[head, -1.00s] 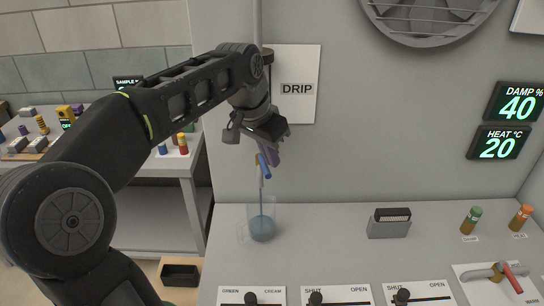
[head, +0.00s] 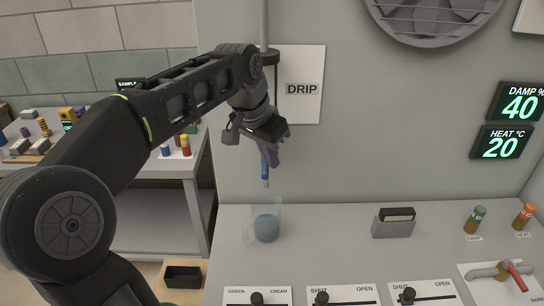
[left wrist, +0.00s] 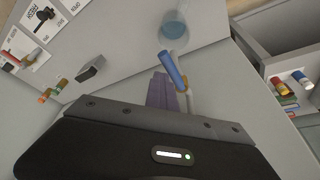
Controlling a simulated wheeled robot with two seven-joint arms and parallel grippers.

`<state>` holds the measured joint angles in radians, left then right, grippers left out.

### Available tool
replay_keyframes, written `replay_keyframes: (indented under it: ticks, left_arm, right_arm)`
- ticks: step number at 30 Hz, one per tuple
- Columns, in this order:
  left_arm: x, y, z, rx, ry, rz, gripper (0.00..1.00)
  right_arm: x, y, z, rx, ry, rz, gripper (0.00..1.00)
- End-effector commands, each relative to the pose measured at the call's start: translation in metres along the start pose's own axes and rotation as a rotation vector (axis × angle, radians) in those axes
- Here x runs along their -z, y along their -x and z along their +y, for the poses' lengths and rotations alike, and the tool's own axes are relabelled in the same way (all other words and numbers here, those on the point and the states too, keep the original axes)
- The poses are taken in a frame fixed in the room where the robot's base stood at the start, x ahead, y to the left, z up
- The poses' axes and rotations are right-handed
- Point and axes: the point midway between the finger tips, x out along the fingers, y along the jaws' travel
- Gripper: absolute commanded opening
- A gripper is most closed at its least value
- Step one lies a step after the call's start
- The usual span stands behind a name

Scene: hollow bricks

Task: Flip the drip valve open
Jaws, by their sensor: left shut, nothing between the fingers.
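The blue lever of the drip valve (head: 265,172) hangs below the DRIP sign (head: 302,88), pointing down. In the left wrist view the blue lever (left wrist: 172,68) lies close beside the pale spout (left wrist: 186,97). My left gripper (head: 273,155) is shut and empty, its purple fingers right beside the lever. In the left wrist view the fingers (left wrist: 161,91) sit left of the lever; whether they touch it I cannot tell. A clear beaker with blue liquid (head: 267,228) stands on the counter below. My right gripper is out of view.
The counter (head: 330,245) is clear around the beaker. A grey block with a slotted top (head: 394,223) stands to its right. Sliders line the front edge, with a red-handled tap (head: 516,275) at right. A side table (head: 150,175) with coloured pegs stands at left.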

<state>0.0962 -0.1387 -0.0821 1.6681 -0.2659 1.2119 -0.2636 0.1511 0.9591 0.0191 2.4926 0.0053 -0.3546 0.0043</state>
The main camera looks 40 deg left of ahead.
Motion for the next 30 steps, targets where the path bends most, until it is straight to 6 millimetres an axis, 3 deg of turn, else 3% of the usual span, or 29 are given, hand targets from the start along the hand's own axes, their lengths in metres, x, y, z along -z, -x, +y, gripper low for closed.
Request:
replay_keyframes:
  ticks: [16,30]
  left_arm:
    - [-0.018,0.0,0.003,0.004,0.007,-0.017,0.0]
    - [-0.019,0.002,0.004,0.001,0.005,-0.02,0.0]
  right_arm:
    - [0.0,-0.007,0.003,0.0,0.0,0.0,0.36]
    - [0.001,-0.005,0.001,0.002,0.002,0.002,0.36]
